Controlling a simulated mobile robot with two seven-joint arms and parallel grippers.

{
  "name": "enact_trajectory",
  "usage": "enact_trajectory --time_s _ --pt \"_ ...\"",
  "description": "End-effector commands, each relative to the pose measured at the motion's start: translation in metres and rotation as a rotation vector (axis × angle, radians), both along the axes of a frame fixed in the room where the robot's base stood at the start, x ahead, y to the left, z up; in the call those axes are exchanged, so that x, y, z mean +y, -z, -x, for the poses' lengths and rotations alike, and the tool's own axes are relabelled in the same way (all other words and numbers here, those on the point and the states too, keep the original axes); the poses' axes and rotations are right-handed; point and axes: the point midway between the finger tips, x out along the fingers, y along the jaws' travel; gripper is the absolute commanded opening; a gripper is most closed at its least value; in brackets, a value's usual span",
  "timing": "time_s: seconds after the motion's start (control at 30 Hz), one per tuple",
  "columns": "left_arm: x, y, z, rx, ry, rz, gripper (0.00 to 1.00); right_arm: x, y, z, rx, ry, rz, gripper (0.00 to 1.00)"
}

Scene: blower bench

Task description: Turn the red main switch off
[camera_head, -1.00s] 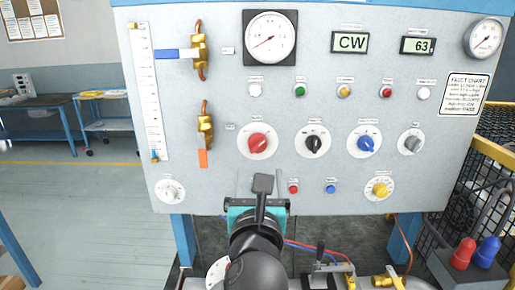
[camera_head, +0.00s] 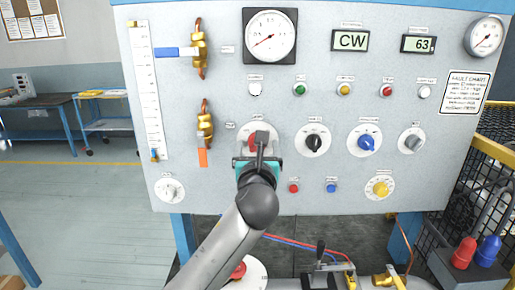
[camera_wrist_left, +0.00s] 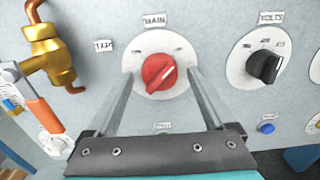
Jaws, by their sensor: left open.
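The red main switch (camera_head: 253,142) is a round knob on a white dial on the grey panel, partly hidden behind my gripper in the head view. My left gripper (camera_head: 260,148) is in front of the dial. In the wrist view its two fingers reach towards the panel, one on each side of the knob, apart from it as far as I can tell. The gripper is open and empty. My right gripper is not in view.
The black VOLTS knob (camera_wrist_left: 264,67) is right of the main dial. A brass valve with an orange handle (camera_head: 203,157) is to the left. A blue knob (camera_head: 367,143), a yellow knob (camera_head: 380,189) and small push buttons share the panel.

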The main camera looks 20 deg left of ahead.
Motion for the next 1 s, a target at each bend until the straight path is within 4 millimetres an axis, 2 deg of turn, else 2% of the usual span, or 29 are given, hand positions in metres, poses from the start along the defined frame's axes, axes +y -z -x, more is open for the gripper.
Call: enact_trajectory --time_s 0.23,0.9,1.0 --pt "0.0001 0.0000 -0.0004 0.000 0.000 0.000 0.86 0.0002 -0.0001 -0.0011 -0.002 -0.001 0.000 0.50" --pt "-0.0001 0.0002 -0.0001 0.001 0.000 0.000 0.11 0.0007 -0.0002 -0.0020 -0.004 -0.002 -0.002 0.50" --pt "-0.0001 0.0002 -0.0001 0.001 0.000 0.000 0.02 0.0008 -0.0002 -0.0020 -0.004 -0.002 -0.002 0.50"
